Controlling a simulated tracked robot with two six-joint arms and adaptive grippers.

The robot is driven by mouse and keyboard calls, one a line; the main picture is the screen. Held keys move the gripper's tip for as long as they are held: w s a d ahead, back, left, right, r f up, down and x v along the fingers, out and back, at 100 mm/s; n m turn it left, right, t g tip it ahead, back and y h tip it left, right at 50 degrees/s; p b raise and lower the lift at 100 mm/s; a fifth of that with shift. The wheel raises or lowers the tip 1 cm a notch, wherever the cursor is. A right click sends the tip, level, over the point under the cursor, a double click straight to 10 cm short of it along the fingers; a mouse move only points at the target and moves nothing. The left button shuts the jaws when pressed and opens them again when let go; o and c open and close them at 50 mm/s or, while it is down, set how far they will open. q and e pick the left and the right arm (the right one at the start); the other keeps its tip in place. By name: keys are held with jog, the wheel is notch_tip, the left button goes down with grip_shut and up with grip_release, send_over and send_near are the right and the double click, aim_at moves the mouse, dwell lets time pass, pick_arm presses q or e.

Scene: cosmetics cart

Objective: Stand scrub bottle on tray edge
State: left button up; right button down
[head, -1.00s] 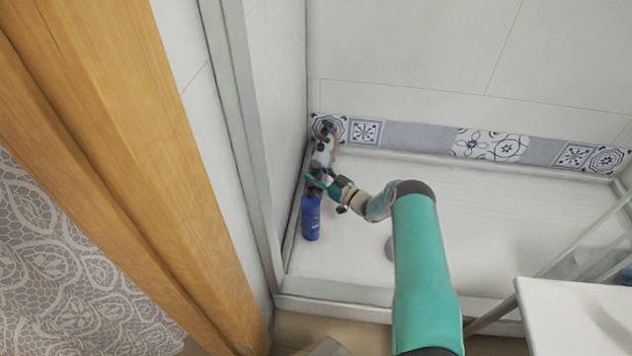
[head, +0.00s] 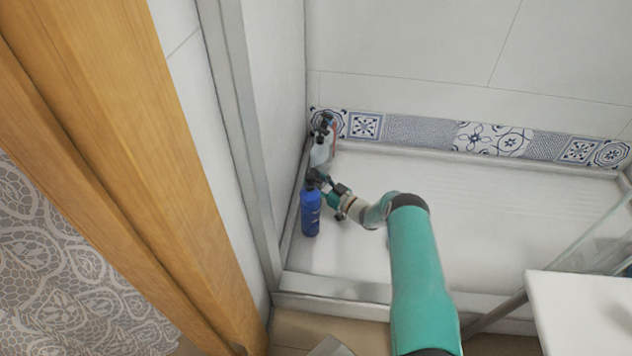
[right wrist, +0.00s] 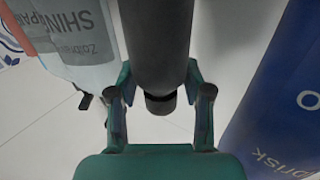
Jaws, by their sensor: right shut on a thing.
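My right gripper (head: 326,183) reaches into the corner of the white shower tray (head: 450,220), beside the blue bottle (head: 311,212). In the right wrist view its fingers (right wrist: 160,108) are shut on a dark grey cylindrical bottle (right wrist: 157,45) with a narrower black end. No label shows on it, so I cannot confirm that it is the scrub bottle. In the head view it is small and hard to separate from the dark tops around it. The blue bottle also fills the right of the wrist view (right wrist: 275,110). My left gripper is not in view.
A clear, pale bottle (head: 320,154) with a dark top stands behind, with something reddish beside it; it shows at the wrist view's left (right wrist: 80,45). The side wall (head: 280,110) is close left. The tray's middle is clear. A white surface (head: 585,310) stands front right.

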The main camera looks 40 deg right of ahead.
jog(key=shift+f, duration=0.4)
dwell(0.4)
jog(key=shift+c, duration=2)
grip_release()
jog(key=shift+f, duration=0.1)
notch_tip(320, 180, up, 10)
